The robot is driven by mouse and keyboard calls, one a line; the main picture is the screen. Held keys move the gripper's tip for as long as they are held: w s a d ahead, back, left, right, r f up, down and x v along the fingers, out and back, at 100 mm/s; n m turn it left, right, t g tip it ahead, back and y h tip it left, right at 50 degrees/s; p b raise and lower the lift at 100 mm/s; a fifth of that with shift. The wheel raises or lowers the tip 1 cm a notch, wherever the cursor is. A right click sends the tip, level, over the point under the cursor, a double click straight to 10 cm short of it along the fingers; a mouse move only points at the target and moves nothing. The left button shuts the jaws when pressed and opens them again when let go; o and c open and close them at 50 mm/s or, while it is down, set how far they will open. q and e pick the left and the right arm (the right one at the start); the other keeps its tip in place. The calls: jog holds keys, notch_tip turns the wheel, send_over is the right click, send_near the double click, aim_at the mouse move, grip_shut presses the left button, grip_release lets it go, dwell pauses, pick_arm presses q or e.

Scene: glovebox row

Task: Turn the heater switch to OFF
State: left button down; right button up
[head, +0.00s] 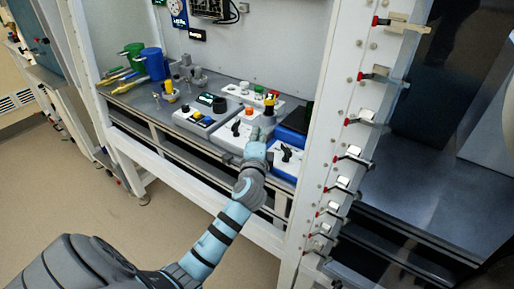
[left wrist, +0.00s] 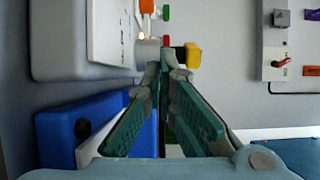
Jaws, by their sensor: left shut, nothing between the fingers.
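I cannot read any label, so I cannot tell which control is the heater switch. A white box in the middle of the bench carries a black rotary knob (head: 236,127) and an orange button (head: 249,112). A second black knob (head: 287,154) sits on a white panel in front of a blue box (head: 292,130). My left gripper (head: 255,135) is over the bench, between the two knobs in the head view. In the left wrist view its fingertips (left wrist: 166,66) are together and empty, close to a white housing (left wrist: 108,35). My right gripper is not in view.
A grey box (head: 207,115) with a small display and buttons stands left of the white box. Blue (head: 155,63) and green (head: 133,55) cups stand at the back left. A white frame post (head: 325,120) with red-tipped latches rises at the right.

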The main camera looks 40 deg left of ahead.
aim_at(246, 138)
pick_arm(q)
jog(key=a, duration=0.2)
jog(key=s+a, duration=0.1)
jog(key=a, duration=0.1)
jog(key=shift+w, duration=0.1)
jog(key=shift+a+f+n+g+y+b, duration=0.2)
jog(key=shift+n+g+y+b, duration=0.15)
jog(key=shift+n+g+y, duration=0.35)
jog(key=shift+w+a+r+y+p, duration=0.2)
jog(key=shift+w+r+y+p, duration=0.1)
jog(key=shift+p, duration=0.15)
jog(key=shift+w+a+f, duration=0.1)
jog(key=shift+w, duration=0.05)
